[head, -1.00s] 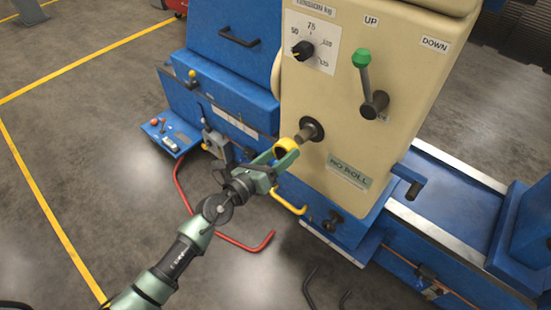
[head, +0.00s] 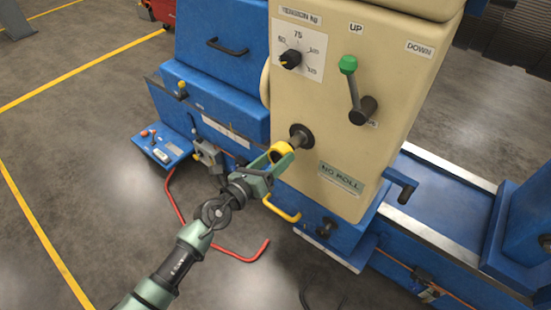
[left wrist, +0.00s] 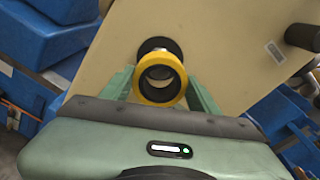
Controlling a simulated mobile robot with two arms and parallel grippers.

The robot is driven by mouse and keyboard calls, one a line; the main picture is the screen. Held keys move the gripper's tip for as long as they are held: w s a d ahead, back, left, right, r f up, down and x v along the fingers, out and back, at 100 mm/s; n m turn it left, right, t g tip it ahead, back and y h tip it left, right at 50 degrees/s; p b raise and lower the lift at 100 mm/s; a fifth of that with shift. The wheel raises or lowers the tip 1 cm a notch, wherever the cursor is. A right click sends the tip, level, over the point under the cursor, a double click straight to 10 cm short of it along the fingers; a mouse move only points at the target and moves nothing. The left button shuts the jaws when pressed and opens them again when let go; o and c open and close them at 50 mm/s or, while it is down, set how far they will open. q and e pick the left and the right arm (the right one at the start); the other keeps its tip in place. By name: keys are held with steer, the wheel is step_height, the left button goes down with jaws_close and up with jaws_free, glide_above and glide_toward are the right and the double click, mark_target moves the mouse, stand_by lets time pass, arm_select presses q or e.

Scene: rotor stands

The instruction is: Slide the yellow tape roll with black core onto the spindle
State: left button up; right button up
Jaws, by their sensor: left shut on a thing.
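The yellow tape roll with black core (head: 281,151) is a small ring held between the fingertips of my left gripper (head: 276,158). It shows face-on in the left wrist view (left wrist: 137,83), with a finger on each side. I cannot tell whether the rod's tip is inside the core. My right gripper is out of view.
The cream machine panel (head: 325,150) carries a dial (head: 290,59), a green-knobbed lever (head: 349,68) and a "NO ROLL" plate (head: 341,178). A yellow handle (head: 283,211) sits below the roll. Open floor is at left.

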mark_target(291, 145)
arm_select(q)
steer(key=shift+w, duration=0.1)
steer(key=shift+w+d, duration=0.3)
steer(key=shift+w, duration=0.05)
steer(key=shift+w+d, duration=0.15)
steer(key=shift+w, duration=0.05)
stand_by(0.5)
steer(key=shift+w+d, duration=0.2)
steer(key=shift+w, duration=0.05)
steer(key=shift+w+d+f, duration=0.15)
steer(key=shift+w, duration=0.15)
stand_by(0.5)
steer(key=shift+b+x, duration=0.3)
steer(key=shift+x, duration=0.85)
steer(key=shift+w+d, duration=0.15)
steer(key=shift+d, duration=0.05)
steer(key=shift+b+x, duration=0.3)
steer(key=shift+x, duration=0.5)
